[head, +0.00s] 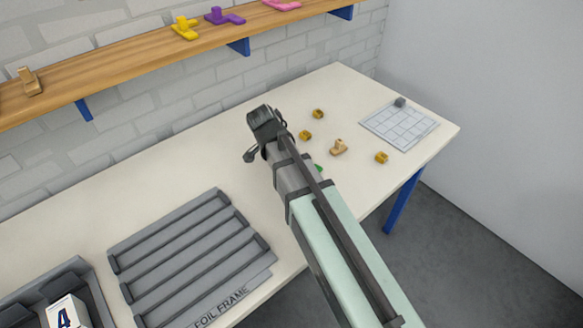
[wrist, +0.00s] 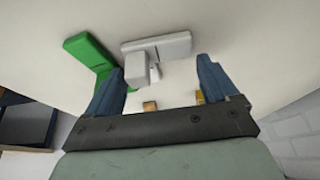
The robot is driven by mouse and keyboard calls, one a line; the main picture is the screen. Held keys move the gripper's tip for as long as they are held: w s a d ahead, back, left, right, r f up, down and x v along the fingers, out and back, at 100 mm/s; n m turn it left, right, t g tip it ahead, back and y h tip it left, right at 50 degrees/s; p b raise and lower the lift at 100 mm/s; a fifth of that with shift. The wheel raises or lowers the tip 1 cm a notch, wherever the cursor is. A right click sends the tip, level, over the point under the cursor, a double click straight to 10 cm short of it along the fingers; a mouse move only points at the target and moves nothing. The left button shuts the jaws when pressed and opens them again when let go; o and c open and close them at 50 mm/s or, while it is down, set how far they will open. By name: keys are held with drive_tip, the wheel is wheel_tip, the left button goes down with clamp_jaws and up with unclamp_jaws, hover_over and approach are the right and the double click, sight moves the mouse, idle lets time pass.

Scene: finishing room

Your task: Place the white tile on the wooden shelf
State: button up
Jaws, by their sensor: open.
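The white tile (wrist: 165,47) lies on the table in the wrist view, just ahead of and between the fingers of my gripper (wrist: 163,66). It looks like a T with a short raised-looking stem. My gripper is open, with nothing held. In the head view my gripper (head: 252,154) is over the middle of the table, and the white tile is hidden behind my arm. The wooden shelf (head: 130,62) runs along the brick wall at upper left, with a yellow tile (head: 185,28), a purple tile (head: 224,16) and a pink tile (head: 282,4) on it.
A green tile (wrist: 92,52) lies beside the white one. Several small yellow pieces (head: 381,157) and a tan piece (head: 338,147) lie right of my arm, near a grid card (head: 400,127). A grey foil frame tray (head: 190,255) and a dark box (head: 85,275) stand at lower left.

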drive_tip(key=shift+x, duration=0.75)
drive_tip(key=shift+c, duration=0.3)
drive_tip(key=c, duration=0.9)
drive_tip(key=shift+r, duration=0.15)
